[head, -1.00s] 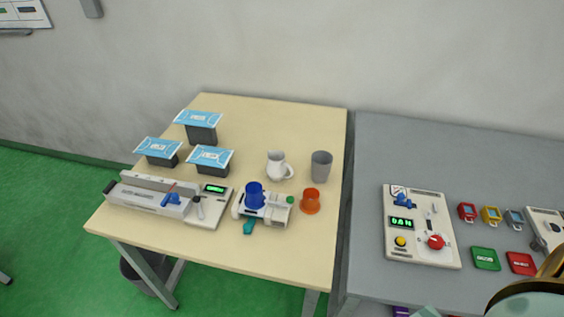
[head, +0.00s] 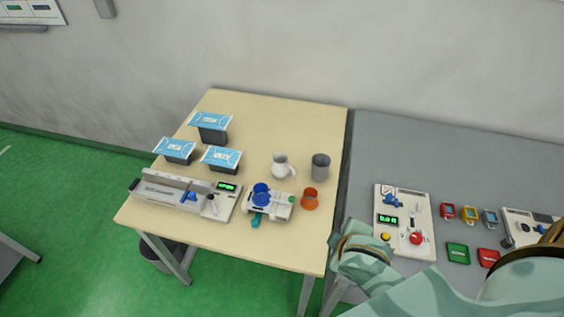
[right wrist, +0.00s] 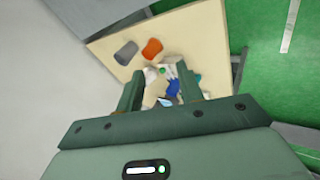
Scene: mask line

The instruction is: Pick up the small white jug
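The small white jug (head: 281,166) stands upright on the cream table, left of a grey cup (head: 320,167). Its handle points right. In the right wrist view a small white shape (right wrist: 150,76), likely the jug, shows partly behind the left finger. My right gripper (right wrist: 160,88) is open, its two green fingers apart with nothing held between them. In the head view my right arm reaches in from the lower right, its front end over the seam between the tables, well short of the jug. Its fingertips are not clear there. My left gripper is not in view.
An orange cup (head: 310,199) stands in front of the grey cup. A white device with a blue cup (head: 262,194) is in front of the jug. A long sealer-like machine (head: 180,193) and several blue-topped boxes (head: 211,122) are to the left. The grey table (head: 430,160) holds control panels.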

